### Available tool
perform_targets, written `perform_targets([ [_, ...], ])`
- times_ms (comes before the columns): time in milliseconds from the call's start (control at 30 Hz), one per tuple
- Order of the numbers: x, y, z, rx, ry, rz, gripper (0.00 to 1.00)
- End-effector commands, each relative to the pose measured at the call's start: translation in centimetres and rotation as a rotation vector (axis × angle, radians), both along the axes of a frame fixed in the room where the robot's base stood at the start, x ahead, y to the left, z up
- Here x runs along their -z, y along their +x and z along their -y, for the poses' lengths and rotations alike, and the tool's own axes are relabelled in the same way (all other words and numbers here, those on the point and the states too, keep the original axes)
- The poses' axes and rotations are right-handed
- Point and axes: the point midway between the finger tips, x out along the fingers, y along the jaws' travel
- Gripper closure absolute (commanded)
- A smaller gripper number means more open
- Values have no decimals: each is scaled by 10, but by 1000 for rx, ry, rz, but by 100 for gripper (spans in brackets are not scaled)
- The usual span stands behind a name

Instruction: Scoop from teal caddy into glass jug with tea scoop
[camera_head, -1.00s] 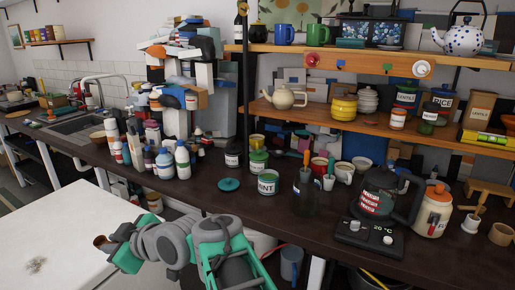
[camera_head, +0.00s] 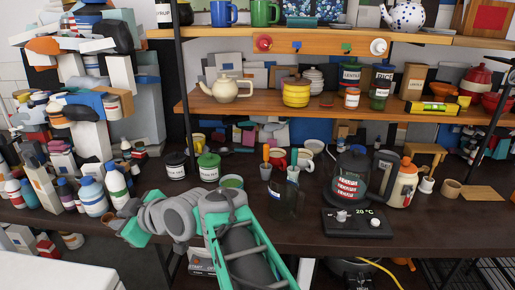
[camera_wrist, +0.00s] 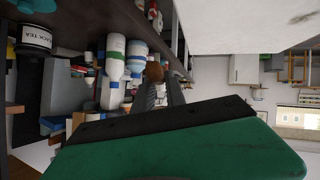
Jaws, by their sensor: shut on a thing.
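The teal caddy (camera_head: 231,182) stands open on the dark counter, its lower part hidden behind my arm. A clear, dark-looking vessel that appears to be the glass jug (camera_head: 287,203) stands just right of it. My gripper (camera_head: 122,229) is left of the caddy, in front of the counter's bottles. It is shut on the tea scoop; the scoop's brown bowl (camera_wrist: 154,71) shows beyond the fingers in the wrist view. I cannot make out what the scoop holds.
A green-lidded jar (camera_head: 209,167) and a black tea tin (camera_head: 176,165) stand behind and left of the caddy. Bottles (camera_head: 92,197) crowd the left. A shelf (camera_head: 260,107) hangs above.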

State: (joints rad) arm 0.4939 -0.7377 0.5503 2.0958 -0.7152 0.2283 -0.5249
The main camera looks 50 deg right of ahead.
Motion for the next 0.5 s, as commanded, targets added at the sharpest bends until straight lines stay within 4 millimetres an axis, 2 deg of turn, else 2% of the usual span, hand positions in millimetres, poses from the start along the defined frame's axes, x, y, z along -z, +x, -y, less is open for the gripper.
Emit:
perform_targets([
  [33, -15, 6, 11, 5, 4, -13, 100],
  [67, -21, 11, 19, 6, 6, -23, 100],
  [167, -43, 28, 59, 13, 17, -69, 100],
  [333, -67, 48, 154, 14, 35, -163, 100],
  [500, -68, 38, 256, 3, 55, -263, 100],
])
